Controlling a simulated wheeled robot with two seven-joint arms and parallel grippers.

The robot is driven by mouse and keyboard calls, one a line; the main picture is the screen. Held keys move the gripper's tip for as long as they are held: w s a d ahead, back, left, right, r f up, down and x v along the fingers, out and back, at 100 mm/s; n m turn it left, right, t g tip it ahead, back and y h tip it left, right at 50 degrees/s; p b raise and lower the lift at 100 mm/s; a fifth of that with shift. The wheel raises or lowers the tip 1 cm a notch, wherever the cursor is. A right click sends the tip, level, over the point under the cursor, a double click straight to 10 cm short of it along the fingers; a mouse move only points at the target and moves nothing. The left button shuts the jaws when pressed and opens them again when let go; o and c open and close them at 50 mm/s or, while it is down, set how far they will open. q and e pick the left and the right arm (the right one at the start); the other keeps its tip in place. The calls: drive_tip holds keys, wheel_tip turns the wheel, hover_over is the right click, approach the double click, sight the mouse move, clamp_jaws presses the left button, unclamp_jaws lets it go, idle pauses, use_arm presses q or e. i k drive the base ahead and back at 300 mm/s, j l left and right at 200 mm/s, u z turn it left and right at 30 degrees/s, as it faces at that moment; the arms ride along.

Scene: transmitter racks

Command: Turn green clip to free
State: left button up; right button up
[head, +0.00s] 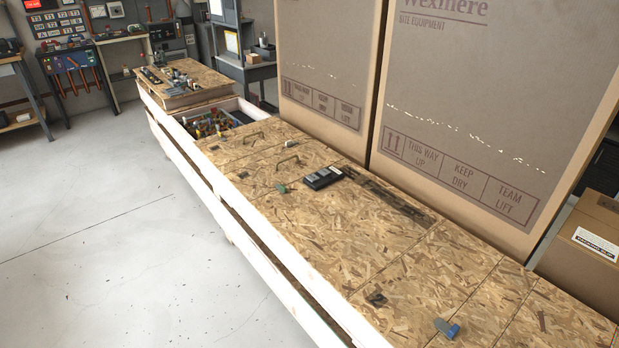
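The green clip (281,188) is a small piece on the top of a long wooden crate (330,222), in the middle of the head view, just left of a black device. It is too small to tell which way it is turned or whether it holds the lid. Neither of my grippers is in view.
A black device (323,178) lies on the crate lid. A blue and grey clip (446,328) and a dark clip (376,299) sit nearer. Large cardboard boxes (480,100) stand behind. An open compartment (212,122) holds colored parts. The floor (110,230) at left is clear.

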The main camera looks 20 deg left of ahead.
sight(281, 188)
drive_tip(key=i+j+z, duration=0.1)
drive_tip(key=j, duration=0.25)
drive_tip(key=i+j+z, duration=0.1)
drive_tip(key=j, duration=0.3)
drive_tip(key=i+j, duration=0.25)
drive_tip(key=j, duration=0.15)
drive_tip(key=i+j+z, duration=0.15)
drive_tip(key=j, duration=0.25)
drive_tip(key=i+j+z, duration=0.1)
drive_tip(key=j, duration=0.3)
drive_tip(key=i+j+z, duration=0.1)
drive_tip(key=j, duration=0.35)
